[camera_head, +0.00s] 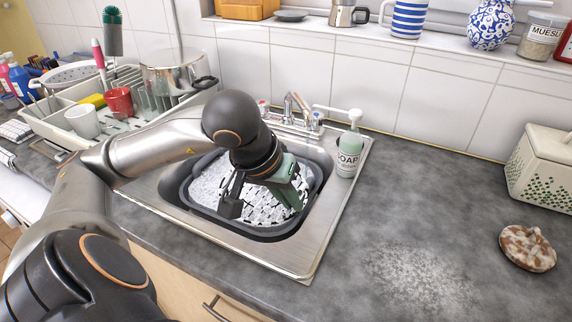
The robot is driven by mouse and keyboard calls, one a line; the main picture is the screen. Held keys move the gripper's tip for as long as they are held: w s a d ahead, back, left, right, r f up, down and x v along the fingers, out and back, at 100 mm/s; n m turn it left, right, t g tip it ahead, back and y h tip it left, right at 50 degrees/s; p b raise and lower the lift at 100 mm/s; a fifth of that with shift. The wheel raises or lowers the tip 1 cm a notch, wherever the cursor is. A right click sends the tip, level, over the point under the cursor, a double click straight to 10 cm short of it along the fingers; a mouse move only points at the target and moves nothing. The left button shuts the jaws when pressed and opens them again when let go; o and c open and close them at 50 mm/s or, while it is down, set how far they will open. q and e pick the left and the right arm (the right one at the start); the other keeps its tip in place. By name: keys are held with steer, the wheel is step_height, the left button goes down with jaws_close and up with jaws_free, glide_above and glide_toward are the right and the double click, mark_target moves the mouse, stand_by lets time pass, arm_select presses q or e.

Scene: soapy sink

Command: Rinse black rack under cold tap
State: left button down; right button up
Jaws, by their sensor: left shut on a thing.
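The black rack (262,208) lies in the sink basin, its dark grid showing among white suds. My left gripper (262,200) reaches down into the basin from the left and is shut on the rack; the exact contact is partly hidden by its fingers. The chrome tap (290,108) stands behind the basin. It has a red-marked handle (263,105) on its left and a blue-marked cold handle (317,116) on its right. I cannot tell whether water runs. My right gripper is not in view.
A soap bottle (348,155) stands at the sink's back right corner. A dish rack (60,128) with cups and a steel pot (176,70) fills the left. A brown-and-white lump (528,247) and a cream box (543,165) are far right.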

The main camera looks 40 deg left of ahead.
mark_target(303, 199)
arm_select(q)
steer(key=shift+w+a+r+p, duration=0.1)
steer(key=shift+w+p, duration=0.15)
steer(key=shift+p, duration=0.05)
steer(key=w, duration=0.1)
steer(key=w+p, duration=0.1)
steer(key=w, duration=0.1)
steer(key=w+f, duration=0.1)
steer(key=shift+w+a, duration=0.15)
steer(key=shift+a, duration=0.2)
steer(key=w, duration=0.1)
steer(key=w+p, duration=0.1)
steer(key=w, duration=0.1)
steer(key=shift+w+a+f, duration=0.1)
steer(key=shift+a+f, duration=0.15)
steer(key=shift+f, duration=0.1)
steer(key=shift+w+a+f, duration=0.1)
steer(key=shift+w+f, duration=0.05)
steer(key=shift+w, duration=0.45)
steer(key=shift+w+a+f, duration=0.15)
steer(key=shift+w, duration=0.5)
steer(key=shift+w+a+f, duration=0.1)
steer(key=shift+w+f, duration=0.05)
steer(key=shift+w, duration=0.45)
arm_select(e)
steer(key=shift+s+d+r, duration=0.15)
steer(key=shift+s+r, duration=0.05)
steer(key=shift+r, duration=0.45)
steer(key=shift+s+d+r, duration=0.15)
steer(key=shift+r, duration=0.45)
